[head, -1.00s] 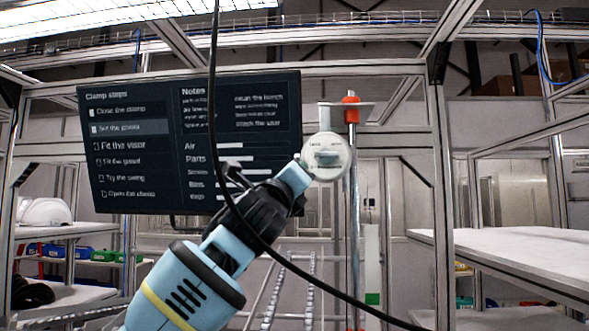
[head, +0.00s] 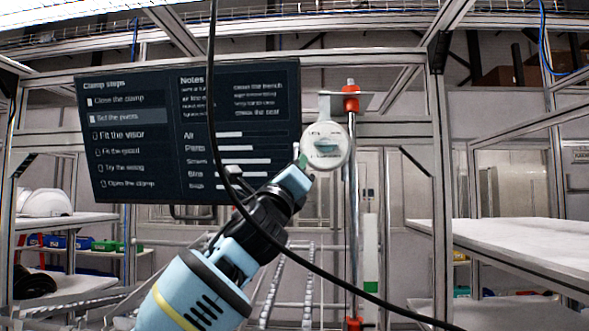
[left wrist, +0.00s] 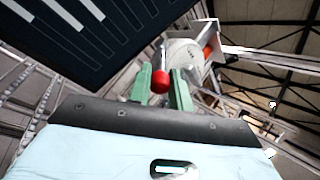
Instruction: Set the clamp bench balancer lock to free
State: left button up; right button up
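The balancer lock is a round white dial (head: 325,148) with small lettering, on a bracket beside an upright pole. A small greenish bar shows across its middle; its setting is too blurred to read. My left gripper (head: 303,161) is at the dial's lower left edge. In the left wrist view its two green fingers (left wrist: 161,84) are apart, with a red ball knob (left wrist: 160,82) between them, nearer the left finger. I cannot tell whether they touch it. The dial (left wrist: 183,54) lies just beyond the fingers. My right gripper is not in view.
A dark screen (head: 188,185) with clamp steps hangs behind my left arm. A red collar (head: 351,100) sits on the pole right of the dial. A black cable (head: 213,90) hangs in front of my arm. A white bench (head: 510,245) stands at the right.

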pick_arm(q)
jog(key=o, duration=0.4)
jog(key=v, duration=0.7)
jog(key=shift+s+f, duration=0.2)
jog(key=shift+s, duration=0.15)
jog(key=shift+a, duration=0.1)
jog(key=shift+c, duration=0.3)
